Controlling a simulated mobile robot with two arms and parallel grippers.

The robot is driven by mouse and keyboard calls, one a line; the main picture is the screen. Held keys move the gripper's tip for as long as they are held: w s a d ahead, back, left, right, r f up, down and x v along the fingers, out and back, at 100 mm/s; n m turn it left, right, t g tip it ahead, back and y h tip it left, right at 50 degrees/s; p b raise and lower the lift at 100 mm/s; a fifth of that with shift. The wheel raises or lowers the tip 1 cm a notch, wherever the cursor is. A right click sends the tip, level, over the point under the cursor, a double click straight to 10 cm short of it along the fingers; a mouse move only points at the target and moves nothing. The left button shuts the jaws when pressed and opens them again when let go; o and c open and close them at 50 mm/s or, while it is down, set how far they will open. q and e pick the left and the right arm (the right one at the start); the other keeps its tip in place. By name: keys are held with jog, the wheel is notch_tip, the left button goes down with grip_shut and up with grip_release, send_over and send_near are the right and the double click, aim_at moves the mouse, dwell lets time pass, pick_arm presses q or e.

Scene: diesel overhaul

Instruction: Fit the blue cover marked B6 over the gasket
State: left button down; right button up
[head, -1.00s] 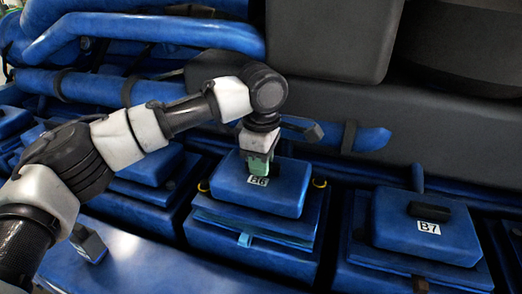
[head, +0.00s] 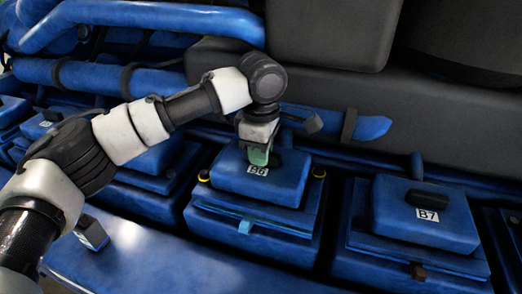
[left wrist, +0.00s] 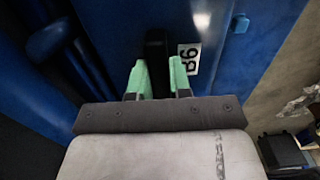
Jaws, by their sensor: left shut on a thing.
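The blue cover marked B6 (head: 275,187) sits low over its blue housing (head: 250,261) in the middle of the head view. My left gripper (head: 259,157) is above the cover, with its green fingers shut on the cover's dark handle. In the left wrist view the green fingers (left wrist: 158,78) stand on both sides of the black handle (left wrist: 156,50), beside the B6 label (left wrist: 188,58). A light-blue tab (head: 245,227) shows at the housing's front. The gasket cannot be made out under the cover. My right gripper is not in view.
A similar blue cover marked B7 (head: 428,215) with a black handle sits on the housing to the right. Blue pipes (head: 145,37) and the dark engine body (head: 400,125) rise behind. A flat blue ledge (head: 170,262) runs along the front.

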pick_arm(q)
jog(key=shift+f, duration=0.3)
jog(key=shift+f, duration=0.65)
dwell(0.8)
jog(key=c, duration=1)
grip_release()
jog(key=shift+o, duration=0.2)
jog(key=shift+r, duration=0.25)
notch_tip(320, 180, up, 9)
jog(key=b, duration=0.3)
jog(key=shift+b, duration=0.3)
jog(key=shift+r, duration=0.7)
